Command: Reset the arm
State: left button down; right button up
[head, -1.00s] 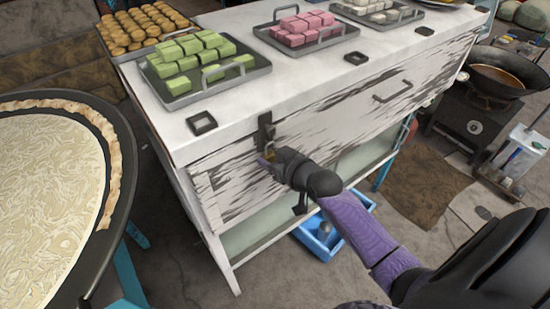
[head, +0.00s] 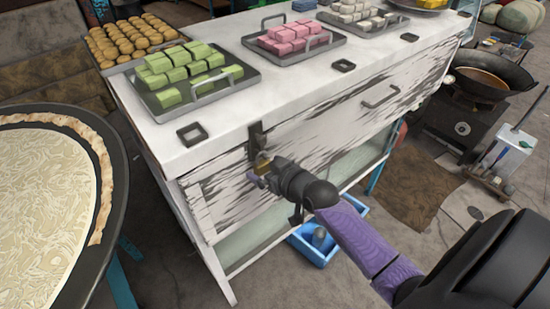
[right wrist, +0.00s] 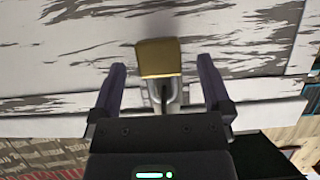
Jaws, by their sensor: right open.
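My right gripper (head: 258,178) is in front of the white, paint-worn cabinet (head: 330,132), close to a brass padlock (head: 263,166) that hangs under a dark hasp (head: 257,138). In the right wrist view my right gripper (right wrist: 163,88) has its two purple fingers wide apart. The brass padlock (right wrist: 159,58) shows between and just beyond the fingertips, with a clear gap on either side. Its metal shackle points toward the gripper's palm in that view. My left gripper is not in view.
Trays of green (head: 192,75), pink (head: 291,39) and white blocks stand on the cabinet top. A large round pan (head: 118,190) is at the left. A blue bin (head: 318,250) sits on the floor below my right arm. A dark wok (head: 492,78) stands on a stove at the right.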

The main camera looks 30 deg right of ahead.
jog(key=a+p+v, duration=0.1)
jog(key=p+v, duration=0.1)
jog(key=v, duration=0.6)
jog(key=s+f+g+h+b, duration=0.15)
jog(key=s+f, duration=0.25)
jog(key=f, duration=0.5)
jog(key=s+f+g+b, duration=0.2)
jog(key=s+f+g, duration=0.15)
jog(key=f, duration=0.55)
jog(key=s+f+g+b, duration=0.1)
jog(key=s+f+g, duration=0.1)
jog(key=s+f, duration=0.5)
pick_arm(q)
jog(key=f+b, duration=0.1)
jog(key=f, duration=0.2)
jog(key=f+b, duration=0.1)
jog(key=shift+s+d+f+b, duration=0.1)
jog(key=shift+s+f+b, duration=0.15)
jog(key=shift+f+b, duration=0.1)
pick_arm(e)
jog(key=s+a+f+n+g, duration=0.1)
jog(key=s+a+f+g, duration=0.2)
jog(key=s+f, duration=0.4)
jog(key=s+a+f+g, duration=0.2)
jog(key=s+a+f, duration=0.1)
jog(key=s+f, duration=0.4)
jog(key=s, duration=0.3)
jog(key=shift+s+f+n+g, duration=0.25)
jog(key=shift+n+g, duration=0.15)
